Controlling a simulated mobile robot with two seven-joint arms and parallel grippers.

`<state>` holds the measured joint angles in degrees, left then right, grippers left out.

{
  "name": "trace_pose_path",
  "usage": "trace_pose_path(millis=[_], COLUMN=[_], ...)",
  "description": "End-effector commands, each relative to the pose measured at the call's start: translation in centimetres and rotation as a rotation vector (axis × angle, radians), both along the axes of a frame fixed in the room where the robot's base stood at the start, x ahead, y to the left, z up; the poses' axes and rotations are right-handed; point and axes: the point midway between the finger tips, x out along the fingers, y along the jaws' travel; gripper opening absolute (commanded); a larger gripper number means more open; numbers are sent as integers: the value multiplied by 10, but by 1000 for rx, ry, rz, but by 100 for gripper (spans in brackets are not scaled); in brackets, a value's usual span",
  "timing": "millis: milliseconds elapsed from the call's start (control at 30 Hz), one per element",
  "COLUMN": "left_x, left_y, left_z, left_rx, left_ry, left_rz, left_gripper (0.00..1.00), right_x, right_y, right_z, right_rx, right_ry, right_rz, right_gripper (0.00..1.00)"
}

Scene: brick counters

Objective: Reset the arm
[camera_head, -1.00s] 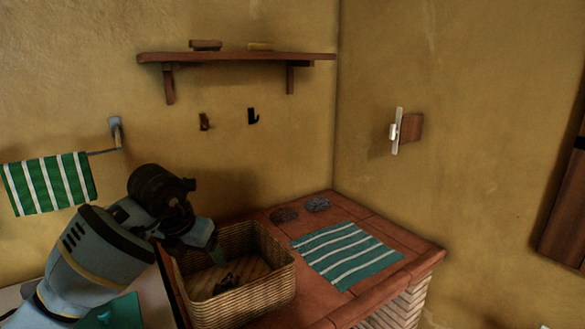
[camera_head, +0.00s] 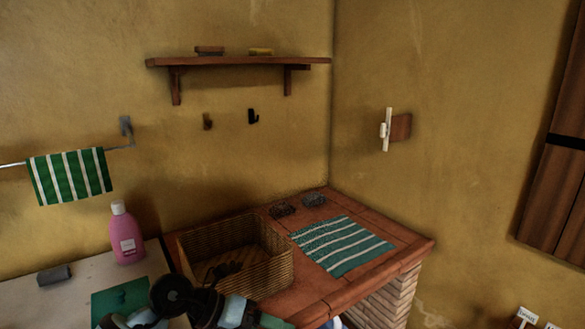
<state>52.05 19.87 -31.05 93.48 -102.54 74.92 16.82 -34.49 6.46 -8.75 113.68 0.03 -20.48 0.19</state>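My arm crosses the bottom edge of the head view, left of centre, in front of the wicker basket (camera_head: 272,273). I take it to be my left arm. Its end, with my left gripper (camera_head: 272,321), is low and partly cut off by the frame. I cannot tell whether the fingers are open or shut. The basket stands on the red tiled counter (camera_head: 390,238) and holds a dark object (camera_head: 222,270) of unclear kind. My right gripper is not in view.
A pink bottle (camera_head: 125,238), a grey object (camera_head: 54,275) and a green item (camera_head: 118,298) are on the pale counter at left. A striped green cloth (camera_head: 340,245) and two dark scrubbers (camera_head: 282,209) (camera_head: 314,199) lie right of the basket. A shelf (camera_head: 240,61) hangs above.

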Motion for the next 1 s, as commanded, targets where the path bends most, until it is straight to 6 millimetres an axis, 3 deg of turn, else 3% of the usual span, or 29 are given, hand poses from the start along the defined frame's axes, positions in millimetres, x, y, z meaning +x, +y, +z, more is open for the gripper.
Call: trace_pose_path(millis=[100, 233, 367, 533, 667, 767, 867, 1000], left_x=[-32, -53, -64, -74, -88, -108, -141, -203], left_y=[-25, -32, -22, 14, 50, 79, 107, 135], left_z=[-5, -2, -4, -29, -68, -108, -153, -213], left_rx=[-286, -576, -837, -1116, -1269, -1347, -1384, -1370], left_ry=[110, 238, 383, 591, 765, 905, 1054, 1258], left_rz=[37, 142, 311, 612, 893, 1133, 1385, 1724], left_gripper=[75, 75, 75, 75, 75, 75, 75, 75], right_x=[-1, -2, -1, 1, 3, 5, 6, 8], right_y=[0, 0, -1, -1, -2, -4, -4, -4], right_z=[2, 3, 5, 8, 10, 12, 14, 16], right_rx=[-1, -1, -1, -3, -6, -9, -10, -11], right_ry=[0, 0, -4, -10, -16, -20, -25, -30], right_rz=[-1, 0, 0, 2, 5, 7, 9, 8], right_gripper=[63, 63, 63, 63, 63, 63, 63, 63])
